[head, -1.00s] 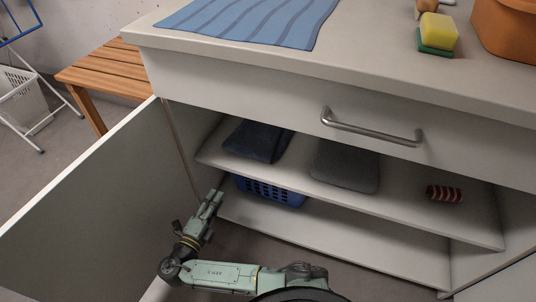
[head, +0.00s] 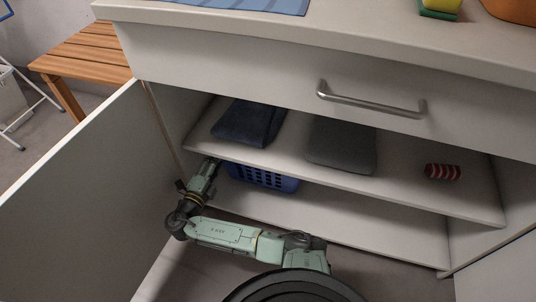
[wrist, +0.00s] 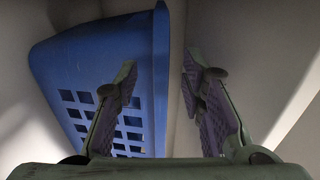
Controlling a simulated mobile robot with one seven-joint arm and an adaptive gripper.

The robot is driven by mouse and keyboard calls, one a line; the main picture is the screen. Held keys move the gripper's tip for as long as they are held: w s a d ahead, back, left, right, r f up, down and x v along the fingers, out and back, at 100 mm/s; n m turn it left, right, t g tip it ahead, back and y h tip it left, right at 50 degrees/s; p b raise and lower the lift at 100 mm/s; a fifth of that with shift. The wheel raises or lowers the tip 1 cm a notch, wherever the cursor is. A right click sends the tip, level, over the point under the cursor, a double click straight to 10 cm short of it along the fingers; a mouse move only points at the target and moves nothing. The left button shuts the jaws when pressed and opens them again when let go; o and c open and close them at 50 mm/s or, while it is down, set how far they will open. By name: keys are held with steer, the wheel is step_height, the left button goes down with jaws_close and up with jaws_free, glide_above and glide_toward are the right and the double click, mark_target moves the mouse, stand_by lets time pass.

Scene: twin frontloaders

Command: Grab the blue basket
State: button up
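The blue basket (head: 262,178) stands on the cabinet's lower level, under the middle shelf, towards the left. Its top is partly hidden by the shelf. My gripper (head: 212,167) reaches into the cabinet's left side, at the basket's left end. In the wrist view the blue basket (wrist: 105,75) fills the left, with its square holes and rim edge showing. My gripper (wrist: 158,85) is open there, its two purple-padded fingers apart. The left finger overlaps the basket in the picture, and the right finger is beyond the rim edge. I cannot tell whether either finger touches it.
The middle shelf (head: 285,160) holds dark blue folded cloth (head: 250,122), grey folded cloth (head: 341,145) and a red striped roll (head: 443,172). The open cabinet door (head: 75,205) stands left of my arm. The lower level right of the basket is clear.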

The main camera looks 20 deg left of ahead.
steer(key=shift+w, duration=0.45)
jaws_close()
steer(key=shift+r, duration=0.1)
stand_by(0.7)
